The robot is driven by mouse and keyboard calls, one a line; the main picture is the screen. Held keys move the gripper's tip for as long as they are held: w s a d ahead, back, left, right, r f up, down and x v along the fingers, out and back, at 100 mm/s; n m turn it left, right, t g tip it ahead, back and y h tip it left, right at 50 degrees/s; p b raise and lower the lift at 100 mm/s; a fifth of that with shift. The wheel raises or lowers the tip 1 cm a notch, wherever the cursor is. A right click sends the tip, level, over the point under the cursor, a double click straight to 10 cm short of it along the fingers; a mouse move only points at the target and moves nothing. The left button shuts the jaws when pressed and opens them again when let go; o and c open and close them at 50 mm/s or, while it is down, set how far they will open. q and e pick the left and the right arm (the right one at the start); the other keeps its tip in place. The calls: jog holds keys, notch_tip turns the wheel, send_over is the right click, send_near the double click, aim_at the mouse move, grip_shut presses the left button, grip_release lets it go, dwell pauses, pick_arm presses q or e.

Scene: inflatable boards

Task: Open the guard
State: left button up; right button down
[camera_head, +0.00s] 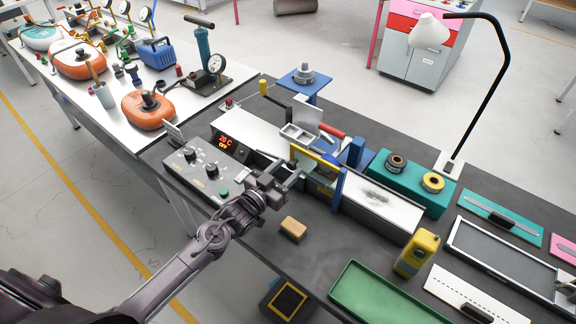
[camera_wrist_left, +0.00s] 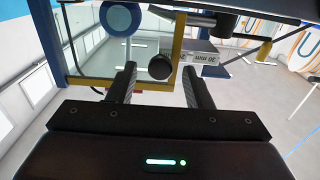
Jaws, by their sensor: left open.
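The guard shows in the left wrist view as a clear panel (camera_wrist_left: 110,62) with a yellow edge (camera_wrist_left: 178,58) and a round black knob (camera_wrist_left: 160,67). In the head view its yellow bar (camera_head: 314,159) crosses the machine on the bench, beside a blue post (camera_head: 339,190). My left gripper (camera_head: 288,180) is at the near side of the machine, close to the guard. In the left wrist view its two fingers (camera_wrist_left: 160,80) are apart, with the knob showing between them. I cannot tell whether they touch it. My right gripper is not in view.
A grey control box (camera_head: 205,172) with knobs and a red display stands left of my gripper. A tan block (camera_head: 293,229), a yellow device (camera_head: 417,252) and a green tray (camera_head: 385,298) lie toward the front.

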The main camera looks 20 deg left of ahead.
pick_arm(q)
jog(key=shift+w+d, duration=0.15)
jog(key=shift+w, duration=0.4)
grip_shut()
